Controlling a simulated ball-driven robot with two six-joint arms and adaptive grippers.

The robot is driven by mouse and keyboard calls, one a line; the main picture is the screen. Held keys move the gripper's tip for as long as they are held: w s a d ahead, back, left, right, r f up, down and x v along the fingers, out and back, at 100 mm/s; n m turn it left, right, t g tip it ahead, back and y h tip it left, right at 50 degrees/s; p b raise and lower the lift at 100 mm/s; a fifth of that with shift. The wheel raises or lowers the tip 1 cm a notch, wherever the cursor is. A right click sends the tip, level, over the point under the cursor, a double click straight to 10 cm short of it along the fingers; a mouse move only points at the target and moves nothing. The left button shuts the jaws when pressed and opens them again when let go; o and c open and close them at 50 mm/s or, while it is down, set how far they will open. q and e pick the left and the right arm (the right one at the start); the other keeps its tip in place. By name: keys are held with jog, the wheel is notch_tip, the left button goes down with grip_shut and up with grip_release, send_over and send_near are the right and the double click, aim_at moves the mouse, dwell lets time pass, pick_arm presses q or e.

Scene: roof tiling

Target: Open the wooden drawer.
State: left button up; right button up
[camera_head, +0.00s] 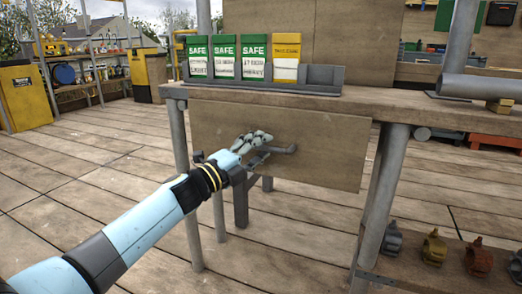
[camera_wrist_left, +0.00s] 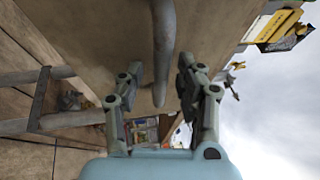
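The wooden drawer's flat front panel (camera_head: 325,155) sits under the bench top, close against its front edge; I see no gap behind it. Its grey bar handle (camera_head: 284,151) sticks out at the middle of the panel. My left gripper (camera_head: 262,146) is at the handle's left end. In the left wrist view the handle (camera_wrist_left: 163,50) runs down between the two fingers of my left gripper (camera_wrist_left: 160,72). The fingers are apart, with a gap on each side of the bar. My right gripper is in neither view.
On the bench top (camera_head: 400,107) stands a grey tray (camera_head: 322,77) with green and yellow "SAFE" boxes (camera_head: 225,58). Metal legs (camera_head: 378,200) flank the drawer. Several clamps (camera_head: 435,247) sit on a low shelf at right. The plank floor (camera_head: 80,170) at left is clear.

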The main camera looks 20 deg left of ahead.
pick_arm(q)
jog(key=shift+w, duration=0.2)
jog(key=shift+c, duration=0.2)
grip_shut()
